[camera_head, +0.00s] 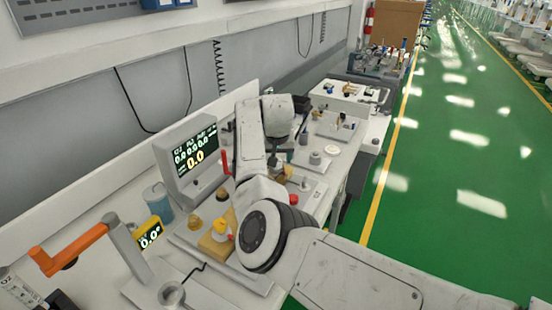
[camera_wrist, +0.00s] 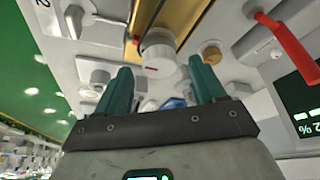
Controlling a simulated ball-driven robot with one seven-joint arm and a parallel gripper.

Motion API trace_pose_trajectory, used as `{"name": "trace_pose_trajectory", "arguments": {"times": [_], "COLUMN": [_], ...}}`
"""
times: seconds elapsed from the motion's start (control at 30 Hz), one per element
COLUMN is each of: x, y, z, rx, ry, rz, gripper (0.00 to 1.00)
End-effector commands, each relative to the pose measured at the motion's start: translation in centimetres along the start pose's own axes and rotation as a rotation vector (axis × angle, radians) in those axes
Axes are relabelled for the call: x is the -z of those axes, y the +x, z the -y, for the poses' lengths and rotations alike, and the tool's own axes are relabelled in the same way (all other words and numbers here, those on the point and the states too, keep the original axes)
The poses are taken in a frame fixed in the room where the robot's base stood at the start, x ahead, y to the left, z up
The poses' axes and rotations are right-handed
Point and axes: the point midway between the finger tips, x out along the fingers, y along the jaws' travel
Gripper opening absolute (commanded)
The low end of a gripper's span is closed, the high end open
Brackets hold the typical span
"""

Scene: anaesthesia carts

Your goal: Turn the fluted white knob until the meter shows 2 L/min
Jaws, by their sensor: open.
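In the wrist view a white round knob (camera_wrist: 158,52) with a short red mark on its face stands between and beyond my gripper's fingertips, in front of a yellow-brown panel (camera_wrist: 180,22). Its fluting is too small to tell. My gripper (camera_wrist: 161,78) has two teal fingers spread apart with nothing held; the knob appears apart from them. In the head view my arm hides the gripper and this knob. A small yellow-framed meter (camera_head: 150,237) at the lower left reads 0.0.
A red lever (camera_wrist: 288,35) and a brass knob (camera_wrist: 211,54) are right of the white knob in the wrist view. In the head view an orange-handled lever (camera_head: 70,248) stands at the left. Green floor (camera_head: 455,150) is open at the right.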

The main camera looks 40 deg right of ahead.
Motion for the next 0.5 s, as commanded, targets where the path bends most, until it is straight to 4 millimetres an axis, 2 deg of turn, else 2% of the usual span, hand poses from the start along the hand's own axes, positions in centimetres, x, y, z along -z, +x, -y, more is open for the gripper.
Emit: {"name": "trace_pose_trajectory", "arguments": {"times": [0.2, 0.47, 0.5], "x": [0.01, 0.00, 0.00], "y": [1.24, 1.34, 1.34], "z": [0.03, 0.03, 0.03], "rx": [0.001, 0.001, 0.001], "ry": [0.000, 0.000, 0.000], "rz": [0.000, -0.001, -0.001], "gripper": [0.69, 0.69, 0.67]}}
